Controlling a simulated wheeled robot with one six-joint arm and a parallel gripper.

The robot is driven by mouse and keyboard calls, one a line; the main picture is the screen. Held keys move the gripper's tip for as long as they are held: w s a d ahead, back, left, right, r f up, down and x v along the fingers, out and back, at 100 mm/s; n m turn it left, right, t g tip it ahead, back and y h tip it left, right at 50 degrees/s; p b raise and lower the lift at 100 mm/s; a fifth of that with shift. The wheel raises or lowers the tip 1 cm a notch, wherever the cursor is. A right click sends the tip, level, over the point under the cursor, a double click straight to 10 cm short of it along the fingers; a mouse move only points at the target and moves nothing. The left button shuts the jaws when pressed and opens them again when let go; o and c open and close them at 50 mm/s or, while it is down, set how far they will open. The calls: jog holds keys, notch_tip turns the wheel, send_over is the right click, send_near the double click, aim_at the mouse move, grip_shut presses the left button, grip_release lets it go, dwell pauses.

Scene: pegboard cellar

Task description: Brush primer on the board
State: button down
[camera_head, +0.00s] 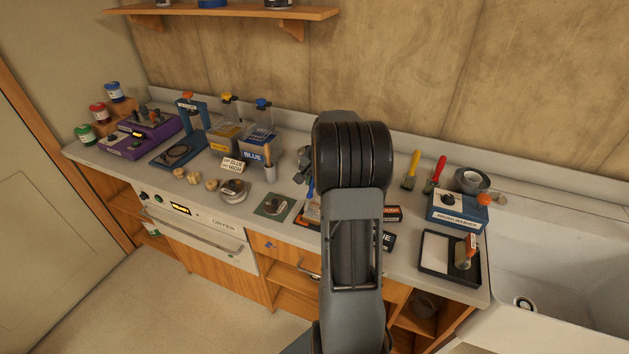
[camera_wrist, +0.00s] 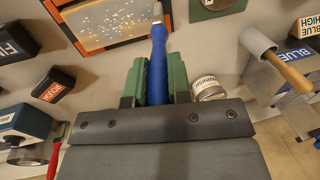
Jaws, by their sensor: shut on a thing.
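My gripper (camera_wrist: 157,82) has green fingers and is shut on a blue-handled tool (camera_wrist: 157,62), likely a brush. Its pale, narrow end points to the top of the wrist view, over the edge of an orange-and-black frame. In that frame lies a light brown board (camera_wrist: 100,22) with scattered white specks. I cannot tell whether the tool touches the board. In the head view my arm hides most of the board, and the fingertips cannot be made out. A small tin labelled VARNISH (camera_wrist: 208,88) stands just right of the fingers. No primer label is readable.
Blocks marked ROUGH (camera_wrist: 54,86) and FINE (camera_wrist: 15,40) lie left of the gripper. A grey cup with a wooden-handled tool (camera_wrist: 260,42) stands right. The head view shows a brush washer (camera_head: 457,210), a black tray (camera_head: 433,278) and a sink (camera_head: 560,260) at right.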

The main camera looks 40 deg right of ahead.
jog(key=shift+r, duration=0.3)
jog(key=shift+d, duration=0.1)
jog(key=shift+w+d+p, duration=0.2)
jog(key=shift+d+p, duration=0.2)
jog(key=shift+d, duration=0.1)
jog(key=shift+s, duration=0.1)
jog(key=shift+s+d+f, duration=0.1)
jog(key=shift+s+d, duration=0.1)
jog(key=shift+s, duration=0.15)
jog(key=shift+f+b, duration=0.2)
jog(key=shift+b, duration=0.1)
